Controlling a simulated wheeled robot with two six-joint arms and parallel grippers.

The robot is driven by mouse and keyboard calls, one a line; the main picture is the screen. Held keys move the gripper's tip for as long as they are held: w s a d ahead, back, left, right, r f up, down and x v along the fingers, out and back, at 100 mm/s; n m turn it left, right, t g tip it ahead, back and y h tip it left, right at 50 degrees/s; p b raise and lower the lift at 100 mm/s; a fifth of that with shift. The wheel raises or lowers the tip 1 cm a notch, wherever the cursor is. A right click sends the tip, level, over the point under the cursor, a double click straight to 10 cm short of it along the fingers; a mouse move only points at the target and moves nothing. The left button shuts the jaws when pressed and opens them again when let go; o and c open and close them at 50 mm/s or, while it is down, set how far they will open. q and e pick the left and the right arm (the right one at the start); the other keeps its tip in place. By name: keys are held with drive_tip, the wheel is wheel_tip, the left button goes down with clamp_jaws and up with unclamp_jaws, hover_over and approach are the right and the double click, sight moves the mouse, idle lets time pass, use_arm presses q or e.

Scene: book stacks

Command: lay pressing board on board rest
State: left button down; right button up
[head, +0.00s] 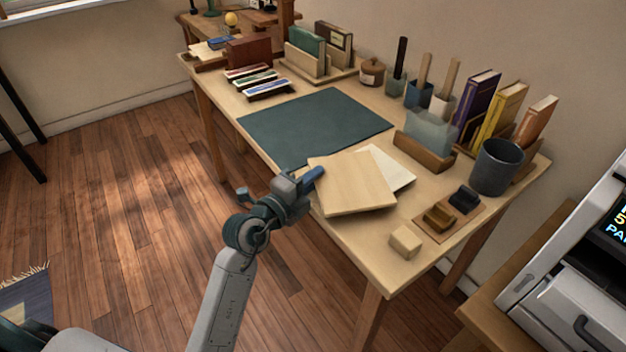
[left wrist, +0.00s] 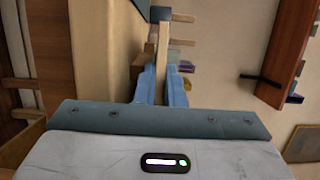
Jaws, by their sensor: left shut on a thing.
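The pressing board (head: 350,182) is a pale, square wooden board near the front edge of the wooden table. My left gripper (head: 314,177) is shut on its left edge with blue fingertips. In the left wrist view the board (left wrist: 162,42) shows edge-on between the blue fingers (left wrist: 162,88). A white flat piece (head: 398,172) shows from behind and partly under the board. I cannot tell whether the board touches it or hangs above it. No board rest can be told for certain; the held board may hide it. My right gripper is not in view.
A dark green mat (head: 315,125) lies clear on the table (head: 375,262). To the right are a wooden stand with a clear plate (head: 425,152), a grey cup (head: 497,167), upright books (head: 497,112), a small tray with blocks (head: 440,217) and a pale block (head: 405,242).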

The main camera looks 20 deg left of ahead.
use_arm(q)
drive_tip(key=c, duration=1.5)
unclamp_jaws()
drive_tip(key=p+v, duration=0.1)
drive_tip(key=v, duration=1.1)
drive_tip(key=shift+p, duration=0.4)
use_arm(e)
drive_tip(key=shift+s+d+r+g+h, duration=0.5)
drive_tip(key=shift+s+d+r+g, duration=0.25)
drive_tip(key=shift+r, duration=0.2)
